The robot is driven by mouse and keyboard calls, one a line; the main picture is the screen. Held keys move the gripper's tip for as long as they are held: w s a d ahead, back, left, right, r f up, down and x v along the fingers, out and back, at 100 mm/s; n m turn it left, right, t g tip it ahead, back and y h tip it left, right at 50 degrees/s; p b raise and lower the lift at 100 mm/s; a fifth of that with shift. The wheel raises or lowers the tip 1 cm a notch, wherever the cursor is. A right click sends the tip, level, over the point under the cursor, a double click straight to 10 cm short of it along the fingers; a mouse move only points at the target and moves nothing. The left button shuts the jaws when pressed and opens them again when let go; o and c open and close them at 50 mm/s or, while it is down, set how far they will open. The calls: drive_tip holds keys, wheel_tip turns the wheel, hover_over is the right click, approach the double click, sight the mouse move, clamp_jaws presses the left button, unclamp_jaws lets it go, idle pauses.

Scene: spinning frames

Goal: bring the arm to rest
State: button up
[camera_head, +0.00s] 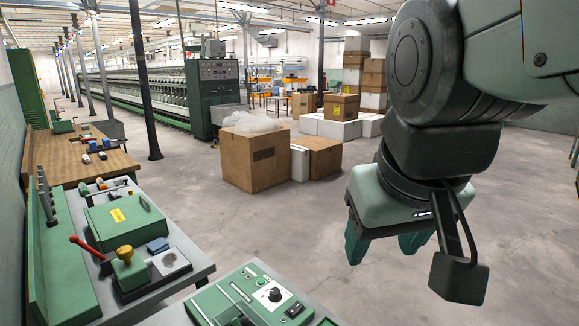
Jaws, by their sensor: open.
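My gripper (385,246) hangs in the right half of the view, below my arm's dark and pale green links. Its two green fingers point down and stand apart, with nothing visible between them. It is over open floor, to the right of the green control panel (262,283) and clear of the bench at the left. A dark block on a bracket hangs beside the gripper and hides some floor behind it.
A grey bench (197,272) with a green box (112,221) and a red-handled lever (86,248) stands at the lower left. A wooden table (115,163) is behind it. Cardboard boxes (255,160) stand mid-floor. A dark column (146,90) rises at left. The central floor is free.

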drive_tip(key=shift+m+t, duration=0.3)
drive_tip(key=shift+m, duration=0.3)
drive_tip(key=s, duration=0.3)
drive_tip(key=s+f, duration=0.1)
drive_tip(key=shift+s+d+f, duration=0.1)
drive_tip(key=shift+s+d, duration=0.05)
drive_tip(key=shift+d, duration=0.15)
